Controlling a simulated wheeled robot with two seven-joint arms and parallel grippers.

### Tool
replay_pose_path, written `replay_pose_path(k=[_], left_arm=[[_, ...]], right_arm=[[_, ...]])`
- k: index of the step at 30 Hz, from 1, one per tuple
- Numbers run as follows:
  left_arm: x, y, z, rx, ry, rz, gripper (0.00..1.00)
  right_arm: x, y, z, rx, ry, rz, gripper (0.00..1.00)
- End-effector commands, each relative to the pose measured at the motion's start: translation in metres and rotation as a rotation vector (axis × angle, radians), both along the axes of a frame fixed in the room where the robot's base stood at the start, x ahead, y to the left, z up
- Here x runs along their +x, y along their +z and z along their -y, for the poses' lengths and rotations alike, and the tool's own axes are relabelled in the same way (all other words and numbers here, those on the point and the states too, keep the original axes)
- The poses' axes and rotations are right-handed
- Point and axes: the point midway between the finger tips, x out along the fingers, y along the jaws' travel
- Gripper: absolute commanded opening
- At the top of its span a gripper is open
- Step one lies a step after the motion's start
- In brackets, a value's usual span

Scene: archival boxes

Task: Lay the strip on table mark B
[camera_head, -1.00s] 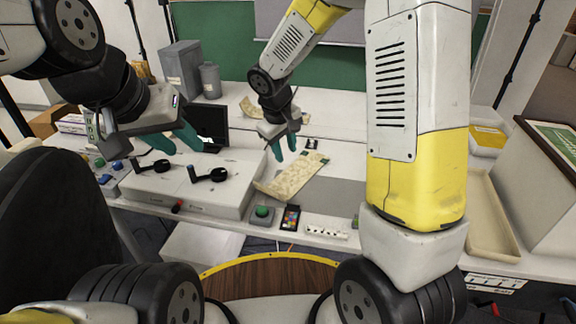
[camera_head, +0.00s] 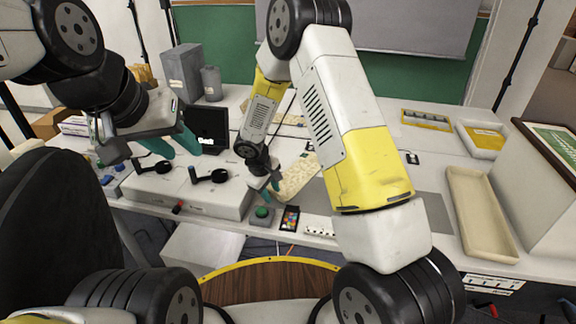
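A beige patterned strip (camera_head: 299,177) lies on the white table right of the grey-white console. My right gripper (camera_head: 271,190), with teal fingers, is low at the strip's near left end, just behind the green button. Its fingers look apart; whether they touch the strip I cannot tell. My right arm hides the strip's right side. My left gripper (camera_head: 180,145) is open and empty, raised over the left part of the console.
The green button (camera_head: 262,212) and a colour chart (camera_head: 290,218) stand at the front edge. A second patterned piece (camera_head: 292,119) lies at the back. An empty beige tray (camera_head: 482,212) and a yellow-filled tray (camera_head: 482,138) are at the right. A grey sheet (camera_head: 420,205) lies before the mark.

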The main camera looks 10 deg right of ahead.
Motion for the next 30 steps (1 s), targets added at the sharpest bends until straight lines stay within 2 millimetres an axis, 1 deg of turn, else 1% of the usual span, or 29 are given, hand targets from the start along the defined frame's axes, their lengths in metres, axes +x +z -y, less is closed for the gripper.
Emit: replay_pose_path(k=[3, 8, 9, 14, 15, 30], left_arm=[[0.0, 0.0, 0.0, 0.0, 0.0, 0.0, 0.36], [0.0, 0.0, 0.0, 0.0, 0.0, 0.0, 0.36], [0.0, 0.0, 0.0, 0.0, 0.0, 0.0, 0.36], [0.0, 0.0, 0.0, 0.0, 0.0, 0.0, 0.36], [0.0, 0.0, 0.0, 0.0, 0.0, 0.0, 0.36], [0.0, 0.0, 0.0, 0.0, 0.0, 0.0, 0.36]], right_arm=[[0.0016, -0.0053, 0.0007, 0.001, 0.001, 0.001, 0.35], [0.0017, -0.0051, 0.0007, 0.001, 0.001, 0.001, 0.35], [0.0016, -0.005, 0.0007, 0.001, 0.001, 0.001, 0.33], [0.0015, -0.0049, 0.0006, 0.001, 0.001, 0.001, 0.01], [0.0015, -0.0049, 0.0006, 0.001, 0.0, 0.001, 0.0], [0.0012, -0.0048, 0.0005, 0.001, 0.0, 0.001, 0.0]])
